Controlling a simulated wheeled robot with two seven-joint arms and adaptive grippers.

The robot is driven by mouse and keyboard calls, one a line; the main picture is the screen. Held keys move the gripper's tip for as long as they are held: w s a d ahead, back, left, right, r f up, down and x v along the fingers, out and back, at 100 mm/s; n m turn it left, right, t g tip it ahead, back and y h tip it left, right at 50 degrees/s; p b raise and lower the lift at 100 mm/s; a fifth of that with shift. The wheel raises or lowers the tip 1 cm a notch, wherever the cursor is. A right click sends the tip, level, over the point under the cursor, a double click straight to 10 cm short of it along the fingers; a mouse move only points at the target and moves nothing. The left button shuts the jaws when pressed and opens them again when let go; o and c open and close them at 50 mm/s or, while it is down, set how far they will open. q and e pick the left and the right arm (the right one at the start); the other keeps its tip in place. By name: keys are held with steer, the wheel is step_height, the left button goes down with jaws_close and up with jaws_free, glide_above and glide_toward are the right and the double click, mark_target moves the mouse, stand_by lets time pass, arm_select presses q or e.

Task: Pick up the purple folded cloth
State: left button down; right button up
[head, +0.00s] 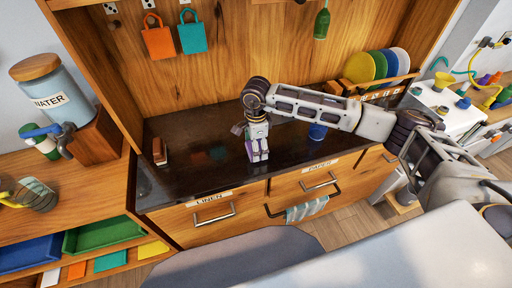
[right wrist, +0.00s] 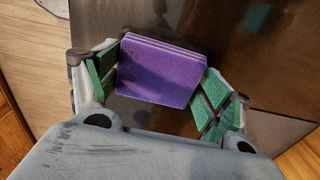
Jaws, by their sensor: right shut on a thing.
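The purple folded cloth (head: 257,154) is at the dark countertop, below my right gripper, in the head view. In the right wrist view the cloth (right wrist: 160,72) is a thick, layered purple block between the green-padded fingers. My right gripper (head: 257,141) reaches down from above and is shut on the cloth (right wrist: 160,85). I cannot tell whether the cloth is touching the counter or slightly above it. My left gripper is not in view.
The dark countertop (head: 200,178) is mostly clear. A small brown object (head: 159,151) stands at its left, and a blue cup (head: 317,131) is behind my right forearm. Colored plates (head: 378,64) stand at the back right. A wooden panel rises behind.

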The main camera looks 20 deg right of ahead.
step_height(320, 180, up, 8)
steer(key=shift+r+b, duration=0.2)
steer(key=shift+b, duration=0.5)
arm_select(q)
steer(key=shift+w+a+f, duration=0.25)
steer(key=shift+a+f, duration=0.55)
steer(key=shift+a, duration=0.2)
arm_select(e)
steer(key=shift+r, duration=0.8)
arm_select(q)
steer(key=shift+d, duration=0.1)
